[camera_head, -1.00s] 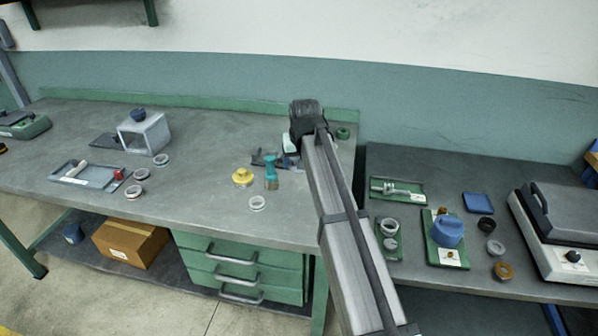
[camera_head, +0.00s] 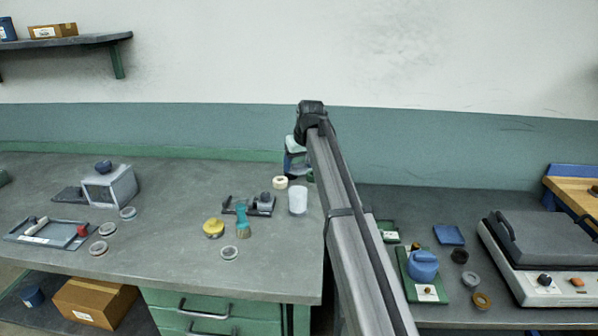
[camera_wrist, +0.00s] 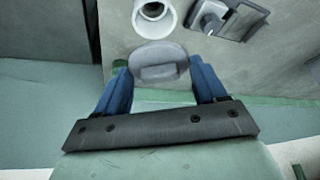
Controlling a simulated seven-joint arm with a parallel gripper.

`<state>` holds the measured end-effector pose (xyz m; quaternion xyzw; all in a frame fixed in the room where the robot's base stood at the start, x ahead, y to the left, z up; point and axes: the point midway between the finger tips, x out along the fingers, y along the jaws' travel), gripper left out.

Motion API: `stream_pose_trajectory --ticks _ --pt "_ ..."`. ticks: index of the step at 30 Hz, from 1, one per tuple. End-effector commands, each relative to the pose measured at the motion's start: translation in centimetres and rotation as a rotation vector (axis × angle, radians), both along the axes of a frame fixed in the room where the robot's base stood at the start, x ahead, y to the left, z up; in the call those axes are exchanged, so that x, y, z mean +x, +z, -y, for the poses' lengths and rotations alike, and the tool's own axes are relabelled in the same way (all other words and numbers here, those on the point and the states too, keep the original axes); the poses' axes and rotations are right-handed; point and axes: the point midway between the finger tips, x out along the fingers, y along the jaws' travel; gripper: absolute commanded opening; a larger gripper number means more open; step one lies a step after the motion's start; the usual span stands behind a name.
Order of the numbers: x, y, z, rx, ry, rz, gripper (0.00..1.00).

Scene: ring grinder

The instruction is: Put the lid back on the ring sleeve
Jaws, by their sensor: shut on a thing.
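My gripper (camera_head: 288,173) is shut on the lid (camera_head: 281,183), a pale round piece held at the fingertips. In the wrist view the lid (camera_wrist: 158,64) looks grey, with a raised bar across it, between my two blue fingers. The ring sleeve (camera_head: 298,201) is a whitish upright cylinder on the bench near its right end. The wrist view shows the sleeve (camera_wrist: 153,20) with its open top uncovered, just above the lid in the picture. The lid is apart from the sleeve. How high it hangs is hard to tell.
A dark fixture with a grey knob (camera_head: 264,203) stands left of the sleeve. A teal brush (camera_head: 242,222), a yellow piece (camera_head: 213,228) and a pale ring (camera_head: 229,253) lie farther left. My arm covers the bench's right edge. The bench in front of the sleeve is clear.

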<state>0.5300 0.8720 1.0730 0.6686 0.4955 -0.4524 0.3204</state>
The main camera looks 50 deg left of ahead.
Motion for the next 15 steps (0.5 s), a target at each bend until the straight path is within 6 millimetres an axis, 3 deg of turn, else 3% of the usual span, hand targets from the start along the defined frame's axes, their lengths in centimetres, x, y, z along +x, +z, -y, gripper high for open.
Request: stream_pose_trajectory --ticks 15 --pt "-0.1 -1.4 0.2 -0.008 0.047 0.017 0.42"
